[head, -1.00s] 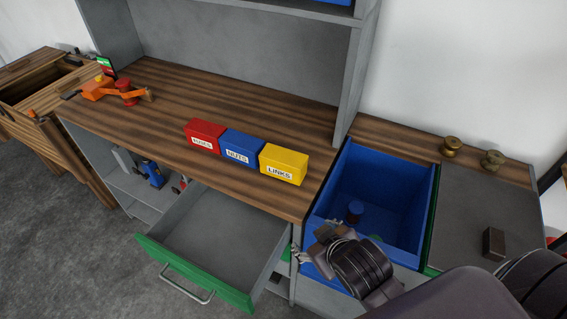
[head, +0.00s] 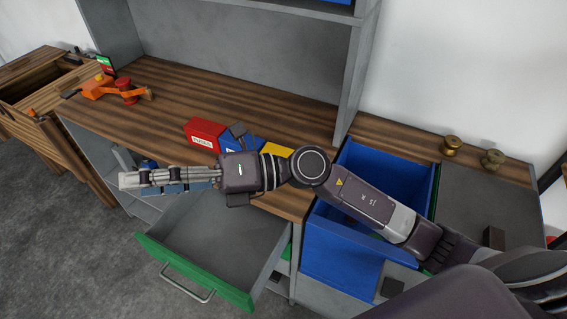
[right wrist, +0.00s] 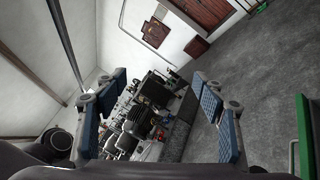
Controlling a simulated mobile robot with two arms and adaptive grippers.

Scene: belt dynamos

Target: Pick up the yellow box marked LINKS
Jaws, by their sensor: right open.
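The yellow box marked LINKS stands on the wooden bench top, right of the blue box. Only a strip of the yellow box (head: 276,149) shows above my right arm; its label is hidden. My right gripper (head: 130,180) points left across the bench's front edge, with its fingers past the boxes and nothing between them. In the right wrist view my right gripper (right wrist: 160,85) has its two fingers wide apart and empty, facing away from the boxes. My left gripper is not in view.
The red box (head: 205,132) and the partly covered blue box (head: 243,145) stand in a row beside the yellow one. An open drawer (head: 215,270) with a green front is below. A blue bin (head: 388,175) is to the right. The bench behind the boxes is clear.

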